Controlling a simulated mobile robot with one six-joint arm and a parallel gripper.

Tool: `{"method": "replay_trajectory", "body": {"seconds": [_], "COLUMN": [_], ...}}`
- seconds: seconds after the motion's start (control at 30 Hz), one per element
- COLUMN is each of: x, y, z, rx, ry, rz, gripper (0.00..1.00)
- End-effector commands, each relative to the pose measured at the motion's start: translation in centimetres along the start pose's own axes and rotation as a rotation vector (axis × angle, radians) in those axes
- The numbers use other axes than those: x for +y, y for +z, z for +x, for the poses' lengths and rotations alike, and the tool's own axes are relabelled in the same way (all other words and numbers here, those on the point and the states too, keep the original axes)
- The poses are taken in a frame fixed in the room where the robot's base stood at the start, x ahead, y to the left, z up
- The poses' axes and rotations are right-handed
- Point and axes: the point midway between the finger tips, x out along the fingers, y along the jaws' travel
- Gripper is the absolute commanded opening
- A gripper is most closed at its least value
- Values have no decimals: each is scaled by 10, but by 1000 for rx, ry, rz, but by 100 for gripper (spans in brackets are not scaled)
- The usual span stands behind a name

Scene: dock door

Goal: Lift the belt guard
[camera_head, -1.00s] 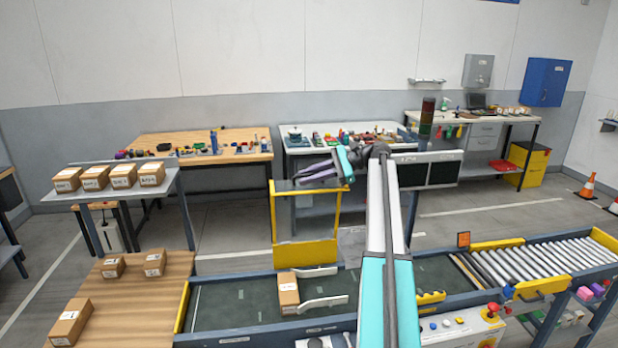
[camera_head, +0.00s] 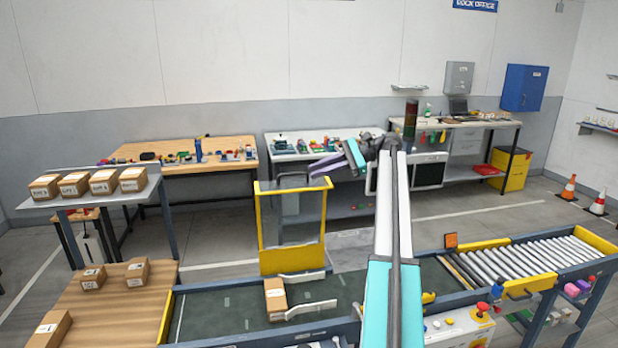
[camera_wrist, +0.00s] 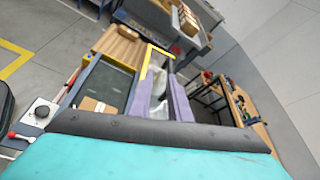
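The belt guard (camera_head: 290,258) is a yellow frame with a clear panel, standing upright at the far side of the conveyor belt (camera_head: 222,315). Its yellow top bar lies near my gripper (camera_head: 318,168), whose purple fingers reach left above the guard's upper right corner in the head view. In the wrist view my gripper (camera_wrist: 160,76) shows two purple fingers apart, with a gap between them. Part of the guard's yellow frame (camera_wrist: 147,60) shows close to the fingertips there. I see no grip on it; the exact distance cannot be told.
A carton (camera_head: 275,298) sits on the belt beside white guide rails. A wooden table (camera_head: 115,310) with cartons is at left, and the roller section (camera_head: 515,265) is at right. Workbenches stand behind. An orange post marker (camera_head: 451,241) rises from the conveyor's far edge.

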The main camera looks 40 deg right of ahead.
Motion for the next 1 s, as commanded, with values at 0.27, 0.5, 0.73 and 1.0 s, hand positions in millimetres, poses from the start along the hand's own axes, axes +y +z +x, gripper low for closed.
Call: {"method": "replay_trajectory", "body": {"seconds": [0.27,0.5,0.73,1.0], "x": [-2,-2,-1,0], "y": [2,3,2,0], "z": [-12,-23,-30,-31], "rx": [0,-1,-1,-1], "ry": [-1,0,0,0], "rz": [0,0,-1,-1], "gripper": [17,17,17,17]}}
